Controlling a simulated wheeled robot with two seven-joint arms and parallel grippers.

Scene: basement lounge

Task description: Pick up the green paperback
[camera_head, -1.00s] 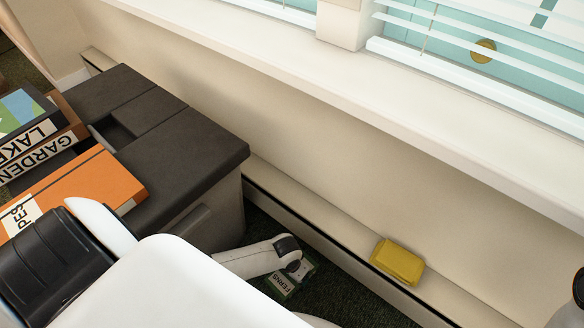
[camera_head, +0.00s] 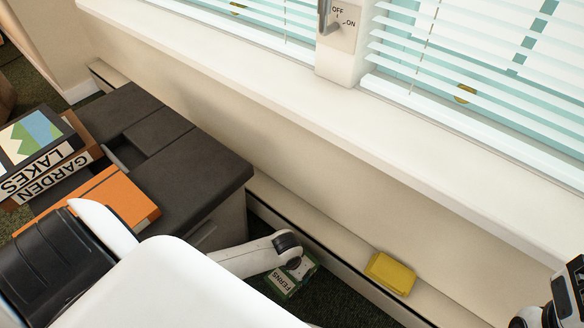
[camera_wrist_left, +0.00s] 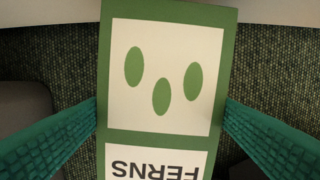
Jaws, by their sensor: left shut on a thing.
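The green paperback (camera_head: 290,281) has a cream panel and the word FERNS on its cover. In the head view it is low beside the dark cabinet, partly hidden by my left arm's end. In the left wrist view the book (camera_wrist_left: 162,135) fills the middle, its cover facing the camera. My left gripper (camera_wrist_left: 162,112) is shut on it, with one teal finger pad at each long edge. Dark carpet shows behind the book. Part of my right arm shows at the head view's lower right corner, without visible fingertips.
The dark cabinet (camera_head: 205,165) bears an orange book (camera_head: 120,193) and a stack with LAKES (camera_head: 38,140) and GARDEN (camera_head: 52,180) spines. A yellow object (camera_head: 390,272) lies on the ledge along the wall. A windowsill (camera_head: 300,120) runs above, with a switch (camera_head: 338,22) by the blinds.

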